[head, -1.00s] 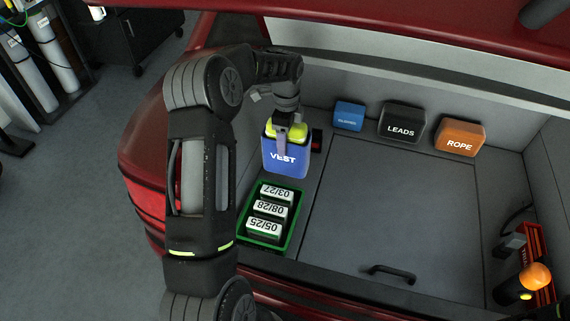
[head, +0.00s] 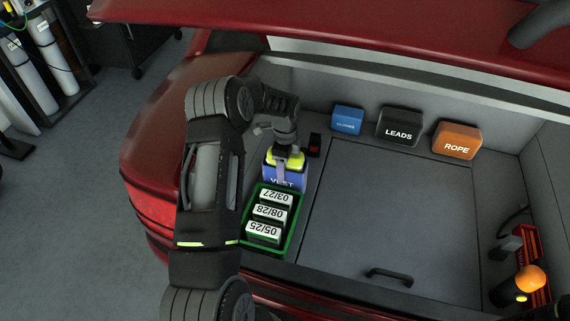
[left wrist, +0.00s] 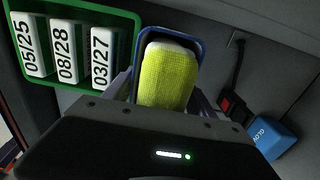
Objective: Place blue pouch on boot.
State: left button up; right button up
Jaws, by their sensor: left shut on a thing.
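The blue pouch (head: 285,181), lettered VEST, has a yellow folded vest (head: 286,160) showing at its open top. My left gripper (head: 287,152) comes down from above and is shut on the pouch. In the left wrist view the fingers lie along both sides of the pouch's blue rim (left wrist: 203,47), around the yellow vest (left wrist: 167,75). The pouch is upright, just behind the green crate, which hides its lower front. I cannot tell whether its bottom touches the grey boot floor (head: 375,215). My right gripper is not in view.
The green crate (head: 291,238) holds several date-labelled packs. A small blue box (head: 347,120), a black LEADS box (head: 399,127) and an orange ROPE box (head: 456,140) line the back wall. A small black-and-red item (head: 315,144) is beside the pouch. The middle floor panel is clear.

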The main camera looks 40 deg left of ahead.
pick_arm(q)
jog(key=shift+f, duration=0.2)
jog(key=o, duration=1.4)
jog(key=shift+f+b, duration=0.1)
jog(key=shift+b, duration=0.2)
jog(key=o, duration=0.5)
jog(key=shift+c, duration=0.2)
notch_tip(320, 180, up, 12)
jog(key=shift+r+b, duration=0.25)
jog(key=shift+b, duration=0.5)
